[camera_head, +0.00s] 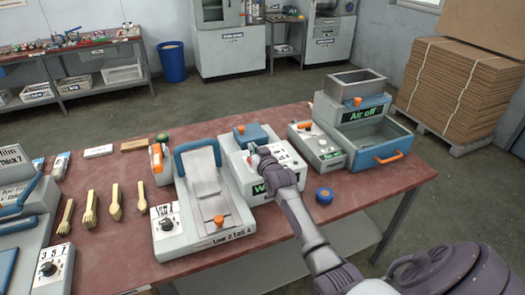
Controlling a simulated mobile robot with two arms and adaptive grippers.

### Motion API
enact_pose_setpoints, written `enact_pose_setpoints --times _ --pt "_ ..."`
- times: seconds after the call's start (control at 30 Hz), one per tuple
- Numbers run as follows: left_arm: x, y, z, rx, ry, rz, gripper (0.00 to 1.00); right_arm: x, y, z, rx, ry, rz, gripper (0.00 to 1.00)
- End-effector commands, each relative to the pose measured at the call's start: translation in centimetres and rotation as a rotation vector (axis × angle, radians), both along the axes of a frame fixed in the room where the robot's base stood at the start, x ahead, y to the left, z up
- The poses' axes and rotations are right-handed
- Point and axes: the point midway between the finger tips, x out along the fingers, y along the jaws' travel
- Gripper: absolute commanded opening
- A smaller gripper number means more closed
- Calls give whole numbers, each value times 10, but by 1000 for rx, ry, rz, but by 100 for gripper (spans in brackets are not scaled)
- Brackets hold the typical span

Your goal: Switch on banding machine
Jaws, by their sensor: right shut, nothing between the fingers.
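My right arm reaches in from the lower right. Its gripper (259,152) is shut and empty, over the top of a white machine (234,170) with a blue part (250,133) and an orange knob at the back. Whether the fingertips touch the machine cannot be told. The arm hides part of its front label, which begins with "W", and part of its control panel (287,157). No readable label names the banding machine. My left gripper is not in view.
A press with a blue handle (196,147) stands to the left, with wooden spoons or forks (115,203) beyond it. A small blue-rimmed roll (324,196) lies near the front edge.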

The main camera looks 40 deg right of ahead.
Motion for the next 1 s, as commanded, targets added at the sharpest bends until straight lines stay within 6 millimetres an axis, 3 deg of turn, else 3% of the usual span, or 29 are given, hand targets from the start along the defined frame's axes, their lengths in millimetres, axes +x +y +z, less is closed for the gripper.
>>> enact_pose_setpoints --times 0.3,0.5,1.0 --pt "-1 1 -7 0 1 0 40 -59 14 23 -1 0 0 0" --pt "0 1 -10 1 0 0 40 -83 20 35 -1 0 0 0" --pt "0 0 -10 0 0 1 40 -90 21 39 0 0 0 0"
